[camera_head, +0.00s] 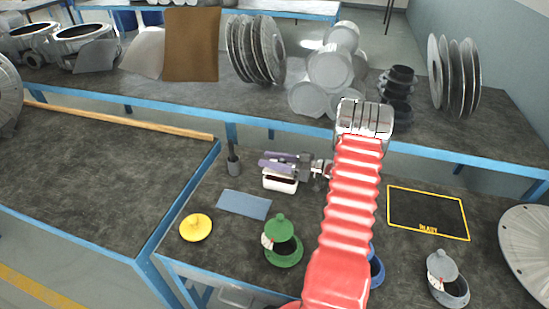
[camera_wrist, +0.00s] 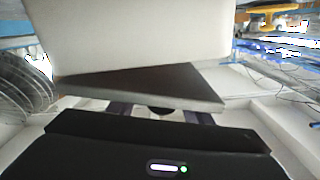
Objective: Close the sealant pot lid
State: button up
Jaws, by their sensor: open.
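Several coloured pots stand on the front bench in the head view; I cannot tell which one is the sealant pot. The green pot (camera_head: 285,251) has its lid (camera_head: 278,227) tilted up, showing a dark opening. The grey pot (camera_head: 456,293) at right also has its lid (camera_head: 441,264) raised. The yellow pot's lid (camera_head: 196,227) lies flat. A blue pot (camera_head: 377,269) is mostly hidden behind my red arm.
A blue-grey mat (camera_head: 244,204) lies near the yellow pot. A yellow-outlined dark mat (camera_head: 427,212) lies at right. Upright discs (camera_head: 255,49) and white cylinders (camera_head: 325,73) stand on the back bench. A pale panel (camera_wrist: 130,35) fills much of the wrist view.

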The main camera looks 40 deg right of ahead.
notch_tip(320, 180, up, 10)
dwell(0.8)
jog(key=shift+s+d, duration=0.25)
jog(key=shift+d, duration=0.1)
jog(key=c, duration=0.3)
jog(key=shift+h, duration=0.7)
jog(key=s+d, duration=0.4)
jog(key=d, duration=0.1)
jog(key=s+d, duration=0.2)
jog(key=shift+d+r, duration=0.1)
jog(key=shift+d, duration=0.1)
jog(key=c, duration=0.6)
jog(key=shift+n+g, duration=0.3)
jog(key=shift+g, duration=0.6)
jog(key=s+d, duration=0.2)
jog(key=s, duration=0.1)
jog(key=s+d, duration=0.1)
jog(key=s, duration=0.1)
jog(key=shift+s+d+f, duration=0.1)
jog(key=shift+s+f, duration=0.15)
grip_shut()
jog(key=shift+s+a+f+g+y, duration=0.3)
jog(key=shift+s+g+y, duration=0.1)
jog(key=shift+g, duration=0.1)
